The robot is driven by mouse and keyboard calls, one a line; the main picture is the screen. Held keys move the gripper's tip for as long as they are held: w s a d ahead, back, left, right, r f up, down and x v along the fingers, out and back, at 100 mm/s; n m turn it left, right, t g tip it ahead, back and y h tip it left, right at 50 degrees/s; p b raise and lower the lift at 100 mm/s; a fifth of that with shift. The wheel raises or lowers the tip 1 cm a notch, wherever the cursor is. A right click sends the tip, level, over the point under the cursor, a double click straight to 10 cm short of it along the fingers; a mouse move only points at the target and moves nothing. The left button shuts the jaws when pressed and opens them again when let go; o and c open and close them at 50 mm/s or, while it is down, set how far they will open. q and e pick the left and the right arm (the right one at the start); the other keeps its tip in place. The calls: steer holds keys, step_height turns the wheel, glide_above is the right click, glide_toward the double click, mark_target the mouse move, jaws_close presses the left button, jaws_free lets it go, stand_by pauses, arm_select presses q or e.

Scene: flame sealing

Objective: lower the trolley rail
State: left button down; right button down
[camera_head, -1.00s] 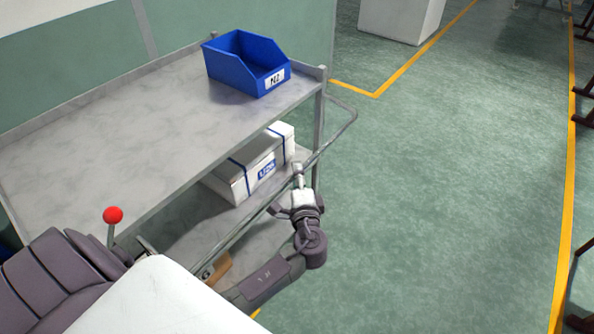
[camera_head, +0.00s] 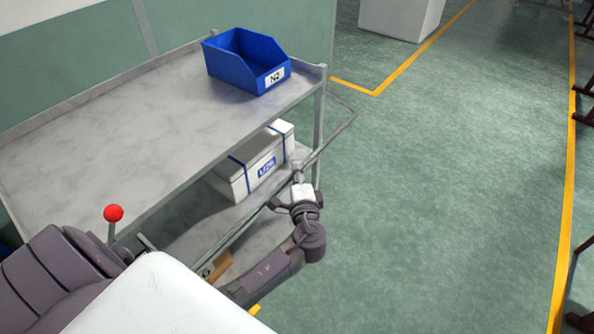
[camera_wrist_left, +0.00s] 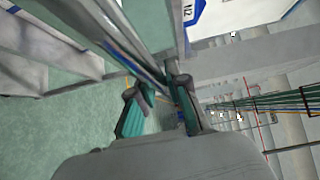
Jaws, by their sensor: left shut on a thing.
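The trolley rail (camera_head: 336,135) is a thin grey metal bar that bends around beyond the trolley's right end and runs back along its near side, beside the shelves. My left gripper (camera_head: 297,172) is shut on the rail near the trolley's right corner post, below the top shelf level. In the left wrist view the rail (camera_wrist_left: 125,48) passes between the two dark fingers of the gripper (camera_wrist_left: 162,97). The fingers and wrist hide part of the rail. The grey trolley (camera_head: 120,125) has a top shelf and a lower shelf. My right gripper is not in view.
A blue bin (camera_head: 228,68) sits on the top shelf. A white strapped box (camera_head: 238,182) sits on the lower shelf, close behind the rail. A red ball (camera_head: 113,213) on a stalk stands at the near left. Open green floor (camera_head: 455,180) lies to the right.

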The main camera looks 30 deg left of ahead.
arm_select(q)
steer(key=shift+n+g+h, duration=0.6)
steer(key=shift+n+h, duration=0.1)
steer(key=shift+n, duration=0.2)
steer(key=shift+r+p, duration=2)
steer(key=shift+p, duration=0.65)
steer(key=shift+r, duration=0.4)
steer(key=c, duration=1.1)
jaws_free()
steer(key=shift+c, duration=0.2)
steer(key=shift+f, duration=0.1)
steer(key=v, duration=1.2)
steer(key=shift+f, duration=0.1)
